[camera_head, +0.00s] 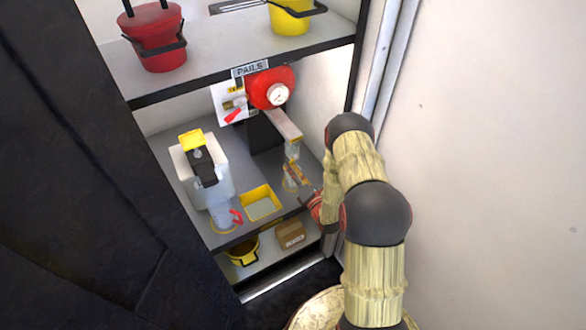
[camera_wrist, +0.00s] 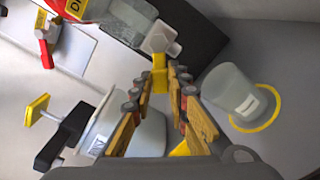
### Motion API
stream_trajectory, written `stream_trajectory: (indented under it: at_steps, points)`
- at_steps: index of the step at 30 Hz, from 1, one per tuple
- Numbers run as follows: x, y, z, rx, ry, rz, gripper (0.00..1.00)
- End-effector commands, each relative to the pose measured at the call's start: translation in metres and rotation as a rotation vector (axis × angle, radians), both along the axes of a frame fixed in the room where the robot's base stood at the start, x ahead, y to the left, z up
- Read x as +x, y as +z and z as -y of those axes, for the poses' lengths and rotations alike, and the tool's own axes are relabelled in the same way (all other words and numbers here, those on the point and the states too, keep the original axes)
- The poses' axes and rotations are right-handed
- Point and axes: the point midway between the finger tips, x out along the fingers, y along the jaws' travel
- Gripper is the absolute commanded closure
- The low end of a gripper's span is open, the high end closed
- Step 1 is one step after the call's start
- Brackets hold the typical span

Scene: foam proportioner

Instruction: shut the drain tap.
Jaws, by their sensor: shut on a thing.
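The drain tap (camera_wrist: 160,40) is a pale fitting at the end of a grey arm (camera_head: 284,125) that comes out from the red proportioner head (camera_head: 270,88). Its small yellow lever (camera_wrist: 159,62) shows in the wrist view between my fingertips. My gripper (camera_wrist: 161,77) is shut on that lever. In the head view my gripper (camera_head: 295,170) is just below the pale tap fitting (camera_head: 292,149); the lever is too small to make out there. I cannot tell the tap's exact setting.
A red lever (camera_head: 235,116) is on the back panel. A pale wall (camera_head: 500,150) is close on the right.

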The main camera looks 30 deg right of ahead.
Motion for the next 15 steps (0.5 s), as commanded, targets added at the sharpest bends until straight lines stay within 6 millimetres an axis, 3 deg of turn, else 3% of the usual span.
stream_trajectory:
  at_steps: [15]
  points:
    - [0.0,0.02,-0.008,0.45,-0.001,-0.015,1.0]
